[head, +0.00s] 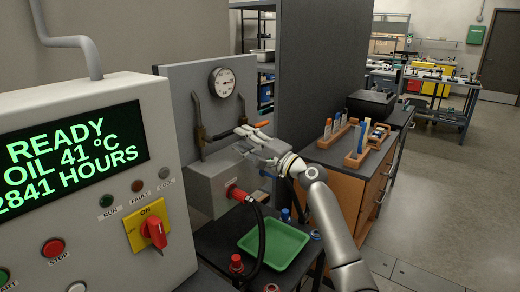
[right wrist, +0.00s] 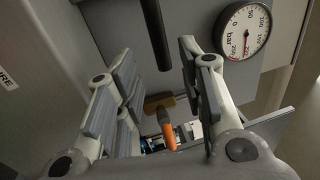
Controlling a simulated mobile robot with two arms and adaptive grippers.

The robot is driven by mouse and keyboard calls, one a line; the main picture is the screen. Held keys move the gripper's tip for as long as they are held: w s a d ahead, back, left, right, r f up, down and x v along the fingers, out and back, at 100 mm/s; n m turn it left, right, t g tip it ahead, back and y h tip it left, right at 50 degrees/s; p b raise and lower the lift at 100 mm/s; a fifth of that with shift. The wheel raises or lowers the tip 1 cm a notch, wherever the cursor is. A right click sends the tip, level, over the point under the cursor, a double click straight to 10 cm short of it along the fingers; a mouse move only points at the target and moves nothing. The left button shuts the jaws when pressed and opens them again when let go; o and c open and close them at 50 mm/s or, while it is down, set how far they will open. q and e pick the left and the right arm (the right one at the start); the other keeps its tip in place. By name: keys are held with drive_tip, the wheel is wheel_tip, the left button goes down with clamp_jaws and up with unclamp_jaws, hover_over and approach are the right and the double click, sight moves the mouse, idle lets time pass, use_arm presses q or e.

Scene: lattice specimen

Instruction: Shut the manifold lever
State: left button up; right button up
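The manifold lever shows in the head view as a small orange-tipped handle (head: 262,124) just beyond my right gripper (head: 240,134). In the right wrist view the orange lever (right wrist: 168,131) points down from a brass-coloured valve body (right wrist: 158,103), below a dark pipe. My right gripper (right wrist: 158,72) is open, its fingers wide apart with nothing between the pads. The lever lies farther off, seen through the gap between the fingers; I see no contact. The grey manifold block (head: 212,186) is below the gripper, which partly hides the valve in the head view. My left gripper is not in view.
A pressure gauge (head: 222,82) sits on the grey back panel, beside dark pipes. The control cabinet with its green screen (head: 70,155) stands at left. A red hose fitting (head: 238,193) and a green tray (head: 274,246) are below. An orange-fronted workbench (head: 350,185) is at right.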

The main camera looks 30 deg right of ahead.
drive_tip(key=v, duration=0.6)
drive_tip(key=shift+s, duration=0.35)
drive_tip(key=shift+d+f, duration=0.1)
